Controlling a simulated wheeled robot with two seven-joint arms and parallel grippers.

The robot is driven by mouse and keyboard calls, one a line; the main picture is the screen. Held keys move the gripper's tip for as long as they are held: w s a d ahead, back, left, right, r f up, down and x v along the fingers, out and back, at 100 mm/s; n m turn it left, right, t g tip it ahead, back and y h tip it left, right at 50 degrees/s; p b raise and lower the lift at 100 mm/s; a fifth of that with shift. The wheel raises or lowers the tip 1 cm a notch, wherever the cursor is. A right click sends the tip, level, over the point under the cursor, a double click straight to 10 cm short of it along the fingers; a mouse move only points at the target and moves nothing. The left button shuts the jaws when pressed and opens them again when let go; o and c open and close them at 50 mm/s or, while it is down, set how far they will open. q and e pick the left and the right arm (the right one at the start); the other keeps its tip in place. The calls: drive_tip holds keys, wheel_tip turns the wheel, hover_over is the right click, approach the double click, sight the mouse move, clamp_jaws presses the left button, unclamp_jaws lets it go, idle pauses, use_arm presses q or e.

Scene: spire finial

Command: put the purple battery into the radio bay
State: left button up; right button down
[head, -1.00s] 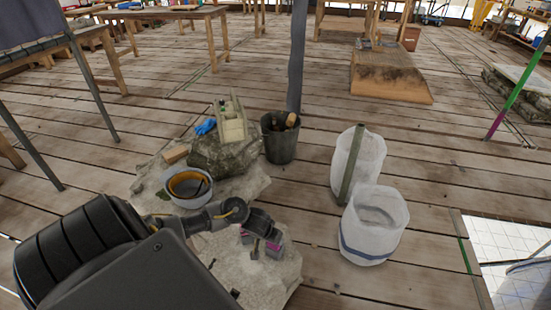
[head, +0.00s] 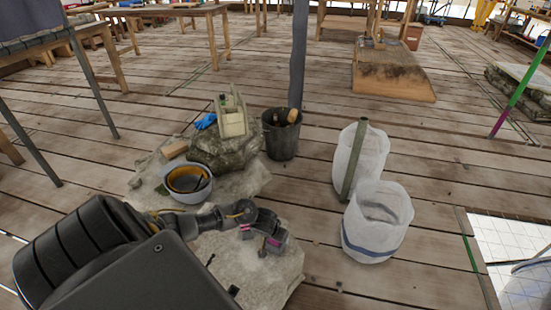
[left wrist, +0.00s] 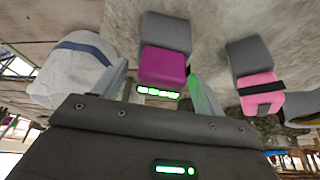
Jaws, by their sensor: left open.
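The purple battery (left wrist: 163,65), a block with a grey part and a purple part, lies on the pale stone slab between the two fingertips of my left gripper (left wrist: 163,88) in the left wrist view. The fingers are open, one on each side of it; I cannot tell whether they touch it. In the head view the purple battery (head: 275,242) shows partly under my left gripper (head: 268,229). A pale, upright box (head: 232,115) with open compartments, perhaps the radio, stands on a rock. My right gripper is not in view.
A pink and grey block (left wrist: 260,88) with black straps sits beside the purple one. Bowls (head: 188,183), a wooden block (head: 174,150), a blue item (head: 205,121) and a dark bucket (head: 282,135) stand farther back. Two white sacks (head: 376,225) are at right.

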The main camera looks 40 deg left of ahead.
use_arm(q)
drive_tip(key=shift+w+f, duration=0.15)
drive_tip(key=shift+f, duration=0.1)
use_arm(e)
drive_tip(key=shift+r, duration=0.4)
use_arm(q)
drive_tip(key=c, duration=1.1)
drive_tip(key=shift+c, duration=0.7)
drive_tip(key=shift+r, duration=0.1)
